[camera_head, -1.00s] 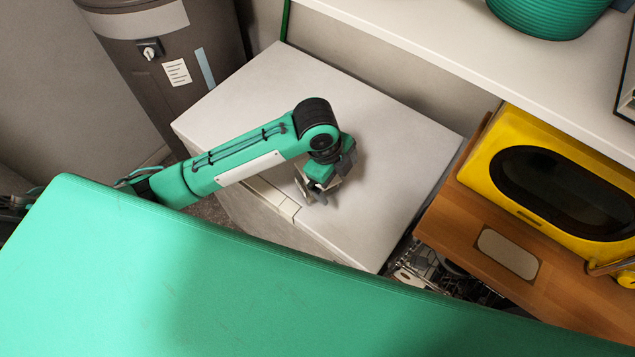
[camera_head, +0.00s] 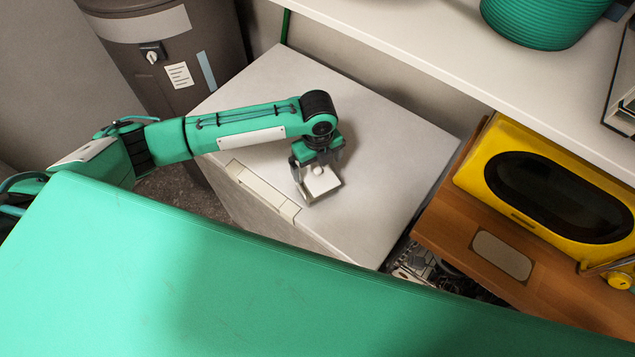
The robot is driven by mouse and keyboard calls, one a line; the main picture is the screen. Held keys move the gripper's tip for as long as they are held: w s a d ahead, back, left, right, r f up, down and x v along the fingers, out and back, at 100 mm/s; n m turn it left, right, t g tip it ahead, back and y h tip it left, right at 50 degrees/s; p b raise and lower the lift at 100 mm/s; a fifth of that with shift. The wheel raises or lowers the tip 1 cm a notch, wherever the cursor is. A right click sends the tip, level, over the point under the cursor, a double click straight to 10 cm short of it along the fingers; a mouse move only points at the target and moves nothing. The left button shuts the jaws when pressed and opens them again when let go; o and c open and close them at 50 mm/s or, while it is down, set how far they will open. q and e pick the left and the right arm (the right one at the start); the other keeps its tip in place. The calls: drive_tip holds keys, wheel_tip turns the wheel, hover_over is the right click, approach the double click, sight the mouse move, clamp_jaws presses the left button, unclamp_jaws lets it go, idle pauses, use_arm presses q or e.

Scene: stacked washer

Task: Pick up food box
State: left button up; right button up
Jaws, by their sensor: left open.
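My left gripper (camera_head: 318,180) points down over the front part of the white appliance top (camera_head: 395,150). It is open. A small pale, squarish shape with a rounded spot shows between its fingers. I cannot tell whether this is the food box or part of the gripper, nor whether the fingers touch it. No other thing that is clearly a food box shows. My right gripper is out of view.
A yellow microwave-like appliance (camera_head: 500,170) stands on a wooden surface (camera_head: 455,225) at the right. A white shelf (camera_head: 410,40) above holds a green ribbed pot (camera_head: 535,20). A dark cylinder (camera_head: 215,55) stands back left. The white top is mostly clear.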

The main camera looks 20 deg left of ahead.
sight(318, 183)
use_arm(q)
drive_tip(key=shift+f, duration=0.6)
drive_tip(key=shift+f+p, duration=0.2)
drive_tip(key=shift+p, duration=0.2)
wheel_tip(318, 183, down, 4)
drive_tip(key=shift+r+p, duration=0.1)
drive_tip(key=shift+p, duration=1.15)
drive_tip(key=shift+f, duration=0.5)
drive_tip(key=c, duration=1.2)
drive_tip(key=shift+r, duration=0.1)
